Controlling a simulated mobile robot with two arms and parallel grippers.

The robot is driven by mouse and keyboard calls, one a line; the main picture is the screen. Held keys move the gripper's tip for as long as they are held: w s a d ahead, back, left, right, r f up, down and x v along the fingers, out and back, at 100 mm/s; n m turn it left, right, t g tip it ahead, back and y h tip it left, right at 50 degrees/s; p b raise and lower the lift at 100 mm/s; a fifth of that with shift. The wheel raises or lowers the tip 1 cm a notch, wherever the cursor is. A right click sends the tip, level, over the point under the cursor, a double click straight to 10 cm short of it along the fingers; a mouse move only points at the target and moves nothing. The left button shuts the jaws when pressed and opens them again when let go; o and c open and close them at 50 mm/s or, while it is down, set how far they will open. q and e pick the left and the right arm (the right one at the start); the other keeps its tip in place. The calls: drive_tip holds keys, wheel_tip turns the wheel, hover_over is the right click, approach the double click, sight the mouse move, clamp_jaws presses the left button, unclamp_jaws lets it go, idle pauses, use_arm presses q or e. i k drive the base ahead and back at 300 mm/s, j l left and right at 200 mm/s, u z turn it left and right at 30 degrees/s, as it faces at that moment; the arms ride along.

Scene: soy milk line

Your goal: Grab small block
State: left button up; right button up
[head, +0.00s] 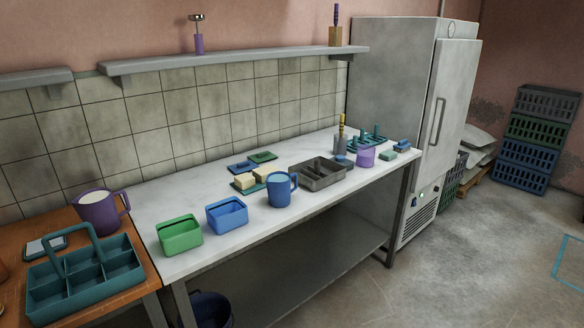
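Several small blocks are on the white table (325,207), and I cannot tell which one the task names. Two cream blocks (245,181) sit on a dark green board behind the blue mug (280,190). A green block (388,156) lies right of the purple cup (365,157). A blue block (402,145) lies near the table's right end. Neither of my grippers shows in the head view.
A metal divided tray (322,185), a green bin (181,244) and a blue bin (227,226) stand on the table. A teal caddy (85,298) and purple mug (98,213) are on the wooden table at left. A fridge (390,80) stands beyond the right end.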

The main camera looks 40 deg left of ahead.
sight(243, 181)
drive_tip(key=i+u, duration=0.2)
drive_tip(key=i, duration=0.25)
drive_tip(key=i+l+u, duration=0.2)
drive_tip(key=i, duration=0.2)
drive_tip(key=i+l+u, duration=0.2)
drive_tip(key=i, duration=0.25)
